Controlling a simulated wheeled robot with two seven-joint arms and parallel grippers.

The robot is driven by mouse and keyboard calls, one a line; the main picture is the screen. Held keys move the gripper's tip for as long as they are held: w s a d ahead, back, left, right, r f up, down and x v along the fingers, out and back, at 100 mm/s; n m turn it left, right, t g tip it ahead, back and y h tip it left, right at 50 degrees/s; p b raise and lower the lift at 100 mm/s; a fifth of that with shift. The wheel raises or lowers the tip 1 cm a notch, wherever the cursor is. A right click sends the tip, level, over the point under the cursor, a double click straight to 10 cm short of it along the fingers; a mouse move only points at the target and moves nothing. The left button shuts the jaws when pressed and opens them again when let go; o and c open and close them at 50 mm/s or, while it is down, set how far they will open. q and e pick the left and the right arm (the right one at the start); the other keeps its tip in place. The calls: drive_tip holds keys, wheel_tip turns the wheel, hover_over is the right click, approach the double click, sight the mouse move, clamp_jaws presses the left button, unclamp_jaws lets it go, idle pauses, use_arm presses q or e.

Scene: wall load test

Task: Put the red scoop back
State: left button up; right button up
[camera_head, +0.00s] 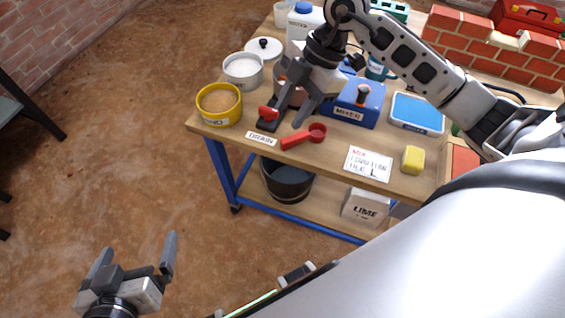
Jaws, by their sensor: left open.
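The red scoop (303,137) lies on the workbench (385,184) close to its front edge, its round cup to the right and its handle pointing left. My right gripper (281,127) reaches in from the right above the bench, just behind and left of the scoop. Its fingers look apart, and it does not hold the scoop. A small red part (267,114) shows by its left finger; I cannot tell what it belongs to. My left gripper (138,243) is open and empty, low over the floor at the lower left, away from the bench.
A yellow tub (219,120) of sandy material, a white-filled tub (243,85), a blue mixer box (353,119), a blue tray (417,128), a written card (368,164) and a yellow sponge (413,160) crowd the bench. A dark bucket (287,184) stands on the lower shelf.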

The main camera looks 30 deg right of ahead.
drive_tip(key=s+a+r+n+y, duration=0.2)
drive_tip(key=a+y, duration=0.3)
drive_tip(key=a, duration=0.2)
drive_tip(key=s+a+r+n+y, duration=0.1)
drive_tip(key=s+a+r+y, duration=0.2)
drive_tip(key=a, duration=0.4)
wheel_tip(320, 180, up, 6)
drive_tip(key=w+a+m+t+y, duration=0.1)
drive_tip(key=a+m+t+y, duration=0.1)
drive_tip(key=m+t+y, duration=0.6)
drive_tip(key=w+d+f+m+t+h, duration=0.2)
drive_tip(key=d+f+m+t+h, duration=0.35)
drive_tip(key=m+t+h, duration=0.6)
drive_tip(key=s+d+f+g+h, duration=0.1)
drive_tip(key=s+f+g+h, duration=0.4)
drive_tip(key=s+f+g, duration=0.3)
wheel_tip(320, 180, down, 5)
drive_tip(key=shift+s+r+m+h, duration=0.15)
drive_tip(key=shift+s+m+h, duration=0.05)
drive_tip(key=shift+m+h, duration=0.15)
